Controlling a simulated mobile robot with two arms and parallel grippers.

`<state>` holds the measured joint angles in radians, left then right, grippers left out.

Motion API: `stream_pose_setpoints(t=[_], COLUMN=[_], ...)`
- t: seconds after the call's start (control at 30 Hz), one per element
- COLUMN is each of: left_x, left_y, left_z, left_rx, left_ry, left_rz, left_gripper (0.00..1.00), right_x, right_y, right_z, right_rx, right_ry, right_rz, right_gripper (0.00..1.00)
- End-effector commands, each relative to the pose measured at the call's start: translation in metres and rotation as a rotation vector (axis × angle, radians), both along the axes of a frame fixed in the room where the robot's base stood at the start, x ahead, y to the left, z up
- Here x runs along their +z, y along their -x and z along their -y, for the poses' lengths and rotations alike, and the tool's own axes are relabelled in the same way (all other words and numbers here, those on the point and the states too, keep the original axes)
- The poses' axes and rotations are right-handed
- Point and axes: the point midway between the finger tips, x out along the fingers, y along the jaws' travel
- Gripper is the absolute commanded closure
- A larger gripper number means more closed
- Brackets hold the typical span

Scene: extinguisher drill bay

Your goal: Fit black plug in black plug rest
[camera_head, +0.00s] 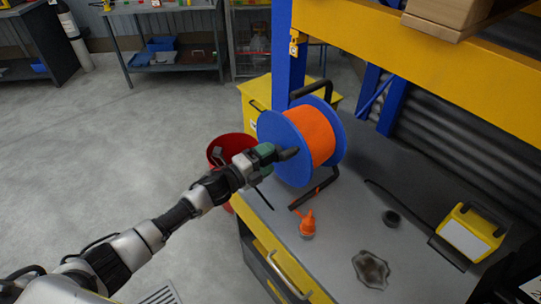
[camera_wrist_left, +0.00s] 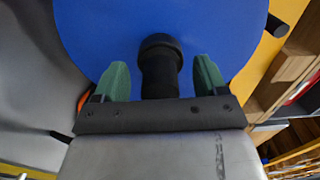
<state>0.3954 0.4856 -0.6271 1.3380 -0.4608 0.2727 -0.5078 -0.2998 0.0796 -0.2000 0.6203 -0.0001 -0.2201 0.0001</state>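My left gripper (camera_head: 268,152) is at the near face of the blue and orange cable reel. Its two green fingers stand apart in the left wrist view (camera_wrist_left: 160,80). A black cylindrical piece with a wider head, seemingly the black plug (camera_wrist_left: 160,62), lies between the fingers in that view, with a visible gap on each side. It also shows as a dark piece beyond the fingertips in the head view (camera_head: 288,154). A small black round piece on the bench, possibly the black plug rest (camera_head: 391,217), stands right of the reel. My right gripper is not in view.
The reel (camera_head: 315,134) stands on the grey bench (camera_head: 335,225) in a black frame. A red bin (camera_head: 232,146) stands left. A yellow shelf beam (camera_head: 430,62) hangs above.

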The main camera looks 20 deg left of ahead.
Motion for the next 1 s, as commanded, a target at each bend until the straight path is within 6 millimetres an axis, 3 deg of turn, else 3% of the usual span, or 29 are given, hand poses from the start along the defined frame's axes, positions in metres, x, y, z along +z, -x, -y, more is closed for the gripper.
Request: stream_pose_setpoints(t=[0.07, 0.43, 1.0], left_x=[0.0, 0.0, 0.001], left_y=[0.0, 0.0, 0.015], left_z=[0.0, 0.0, -0.011], left_rx=[0.0, 0.0, 0.0], left_ry=[0.0, 0.0, 0.001], left_rz=[0.0, 0.0, -0.001], left_gripper=[0.35, 0.92, 0.93], right_x=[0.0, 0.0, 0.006], right_y=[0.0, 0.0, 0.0], right_z=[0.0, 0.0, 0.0], right_rx=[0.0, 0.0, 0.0], right_ry=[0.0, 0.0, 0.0], right_rz=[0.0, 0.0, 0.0], right_gripper=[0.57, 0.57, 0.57])
